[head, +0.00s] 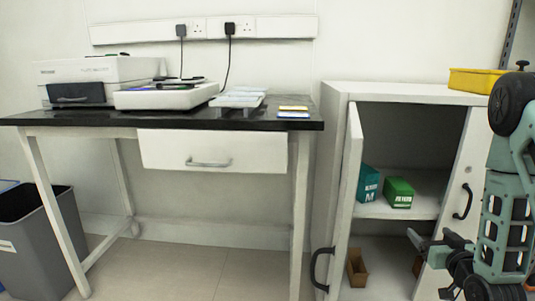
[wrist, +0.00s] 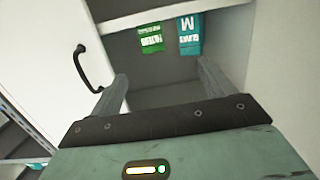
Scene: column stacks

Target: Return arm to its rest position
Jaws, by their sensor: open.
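My arm (head: 505,220) is at the right edge of the head view, in front of the white cabinet (head: 335,150). My gripper (head: 428,262) is low in front of the cabinet's open side. In the wrist view my gripper (wrist: 163,82) has its two fingers wide apart with nothing between them. Beyond the fingers are a green box (wrist: 151,39) and a teal box (wrist: 190,35). In the head view the teal box (head: 368,184) and the green box (head: 399,192) stand side by side on the cabinet's middle shelf, apart from the gripper.
The cabinet's left door (head: 347,190) stands open. A small brown bin (head: 357,268) is on the cabinet floor. A yellow bin (head: 474,80) sits on top, near my arm. A dark-topped desk (head: 300,118) and a grey waste bin (head: 45,245) are left. Floor between desk and cabinet is clear.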

